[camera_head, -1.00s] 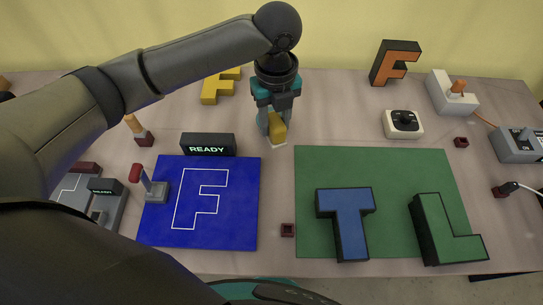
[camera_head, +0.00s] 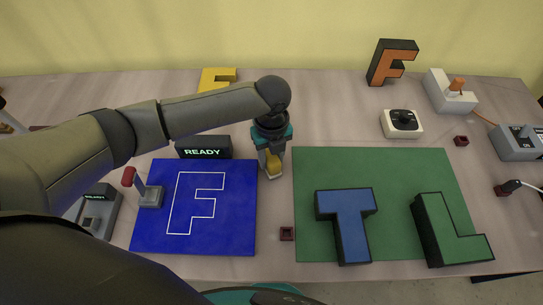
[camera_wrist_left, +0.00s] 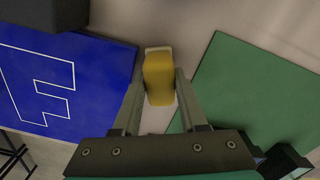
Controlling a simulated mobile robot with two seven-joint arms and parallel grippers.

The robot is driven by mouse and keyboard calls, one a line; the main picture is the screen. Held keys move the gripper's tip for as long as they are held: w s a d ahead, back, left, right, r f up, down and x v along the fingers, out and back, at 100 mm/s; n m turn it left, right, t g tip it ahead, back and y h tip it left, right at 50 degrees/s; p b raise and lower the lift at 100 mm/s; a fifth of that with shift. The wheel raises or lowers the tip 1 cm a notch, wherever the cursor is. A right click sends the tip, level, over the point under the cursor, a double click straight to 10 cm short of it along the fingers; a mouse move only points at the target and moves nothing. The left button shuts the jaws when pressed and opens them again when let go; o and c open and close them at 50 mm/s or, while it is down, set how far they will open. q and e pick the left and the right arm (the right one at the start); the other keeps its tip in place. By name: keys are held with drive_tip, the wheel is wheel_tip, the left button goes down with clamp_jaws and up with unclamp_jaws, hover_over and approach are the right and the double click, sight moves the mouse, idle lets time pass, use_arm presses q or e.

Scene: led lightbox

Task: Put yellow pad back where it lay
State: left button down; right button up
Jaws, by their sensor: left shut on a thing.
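The yellow pad (camera_head: 273,164) is a small yellow block with a pale base. My left gripper (camera_head: 271,160) is shut on it, in the strip between the blue mat and the green mat. In the left wrist view the yellow pad (camera_wrist_left: 159,78) sits between the two fingers (camera_wrist_left: 157,95), its pale end pointing away from the wrist. I cannot tell whether the pad touches the table. My right gripper is not in view.
The blue mat (camera_head: 233,230) with a white F outline lies left, the green mat (camera_head: 405,170) with blue T (camera_head: 347,222) and green L (camera_head: 440,225) right. A READY display (camera_head: 203,147) stands behind the blue mat. A small dark red block (camera_head: 287,234) lies between the mats.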

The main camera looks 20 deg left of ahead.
use_arm(q)
drive_tip(key=shift+c, duration=2.2)
unclamp_jaws()
drive_tip(key=shift+f, duration=0.1)
wheel_tip(320, 180, up, 12)
drive_tip(key=p, duration=0.1)
drive_tip(key=shift+r+p, duration=0.2)
drive_tip(key=shift+p, duration=0.1)
